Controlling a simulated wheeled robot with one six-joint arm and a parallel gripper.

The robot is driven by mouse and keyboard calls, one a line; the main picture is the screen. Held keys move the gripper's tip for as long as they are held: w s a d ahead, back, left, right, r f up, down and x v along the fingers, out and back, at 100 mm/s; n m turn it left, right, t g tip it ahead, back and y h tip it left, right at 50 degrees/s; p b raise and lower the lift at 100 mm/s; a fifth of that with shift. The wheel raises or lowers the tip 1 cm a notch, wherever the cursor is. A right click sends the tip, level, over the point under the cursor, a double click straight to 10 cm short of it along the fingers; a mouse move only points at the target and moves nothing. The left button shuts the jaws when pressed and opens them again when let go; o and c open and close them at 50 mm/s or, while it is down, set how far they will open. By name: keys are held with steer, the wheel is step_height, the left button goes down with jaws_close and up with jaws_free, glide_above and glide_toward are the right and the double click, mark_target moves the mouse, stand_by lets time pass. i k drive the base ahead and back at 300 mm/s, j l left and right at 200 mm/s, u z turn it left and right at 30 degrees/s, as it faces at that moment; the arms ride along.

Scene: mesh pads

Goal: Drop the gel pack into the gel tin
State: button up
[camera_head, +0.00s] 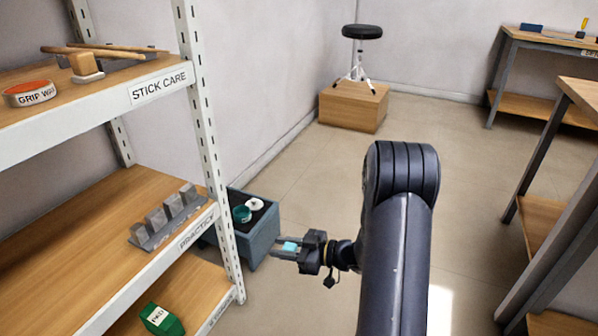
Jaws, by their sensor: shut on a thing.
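My gripper (284,249) is shut on a small light-blue gel pack (290,246), held between its fingers. It points left, toward a blue-grey open box (258,246) beside the shelf post. A small round teal thing (241,214), probably the gel tin, lies on the box's dark inside, up and left of my gripper in the picture. A white round thing (255,204) is next to it. The gel pack appears apart from both. Part of the box is hidden behind the shelf post.
A shelf unit (195,110) with white posts stands at left, bearing a grip-wrap roll (30,93), a grey slotted rack (170,217) and a green box (161,319). A stool on a wooden box (353,107) stands at the back. Benches (540,215) stand at right. The middle floor is clear.

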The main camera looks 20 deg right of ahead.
mark_target(244, 217)
steer(key=i+l+z, duration=0.35)
steer(key=i, duration=0.15)
steer(key=i+z, duration=0.3)
steer(key=i, duration=0.15)
steer(key=i+l+u, duration=0.15)
steer(key=i+u, duration=0.25)
steer(key=i+l+u, duration=0.35)
steer(key=i, duration=0.15)
steer(key=i+l+u, duration=0.4)
